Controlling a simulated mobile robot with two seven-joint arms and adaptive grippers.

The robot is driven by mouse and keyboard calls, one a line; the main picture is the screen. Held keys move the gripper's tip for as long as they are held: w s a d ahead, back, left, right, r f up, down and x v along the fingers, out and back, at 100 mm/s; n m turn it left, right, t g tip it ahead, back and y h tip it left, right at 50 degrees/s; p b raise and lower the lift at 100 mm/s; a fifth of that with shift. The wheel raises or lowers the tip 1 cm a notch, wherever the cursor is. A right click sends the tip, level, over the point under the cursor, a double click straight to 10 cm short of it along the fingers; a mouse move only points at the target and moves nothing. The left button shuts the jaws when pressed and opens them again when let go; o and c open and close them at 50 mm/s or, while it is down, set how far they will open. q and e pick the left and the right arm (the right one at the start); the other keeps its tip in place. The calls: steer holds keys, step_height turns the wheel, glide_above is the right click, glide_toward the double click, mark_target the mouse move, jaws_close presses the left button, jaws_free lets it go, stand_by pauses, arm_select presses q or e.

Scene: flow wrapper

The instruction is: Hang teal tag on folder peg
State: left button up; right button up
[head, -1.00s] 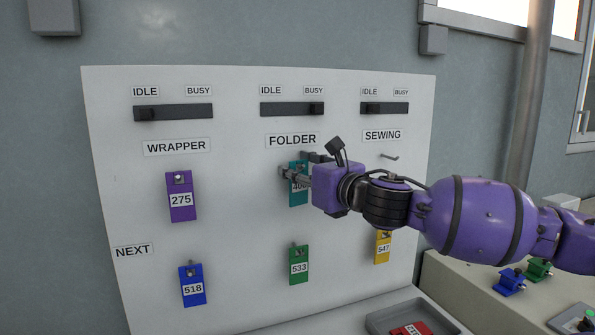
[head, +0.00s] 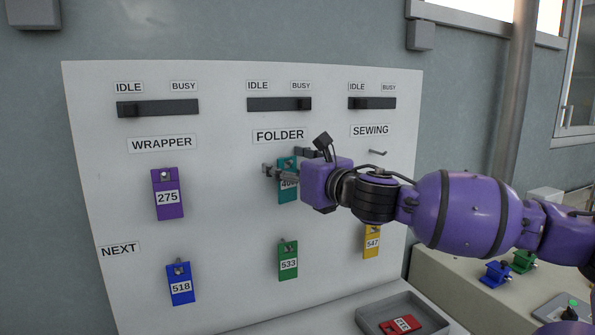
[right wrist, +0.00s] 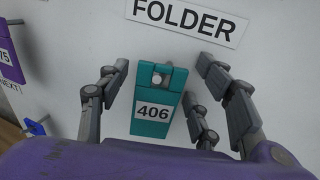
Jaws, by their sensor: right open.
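The teal tag (head: 287,187), marked 406, hangs under the FOLDER label (head: 280,136) on the white board. In the right wrist view the teal tag (right wrist: 154,98) shows whole, with the folder peg (right wrist: 157,79) coming through the hole at its top. My right gripper (head: 277,171) is in front of the tag. In the right wrist view its fingers (right wrist: 160,90) stand open on both sides of the tag, with white board visible between them and the tag. My left gripper is not in view.
A purple tag (head: 168,194) hangs under WRAPPER. Blue (head: 180,285), green (head: 288,261) and yellow (head: 372,241) tags hang in the lower row. The sewing peg (head: 377,152) is bare. A grey tray (head: 373,314) holds a red tag (head: 401,325).

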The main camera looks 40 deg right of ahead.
steer(key=shift+s+f, duration=0.15)
steer(key=shift+s, duration=1.1)
steer(key=s, duration=0.9)
steer(key=shift+s+d, duration=0.15)
steer(key=shift+s, duration=0.05)
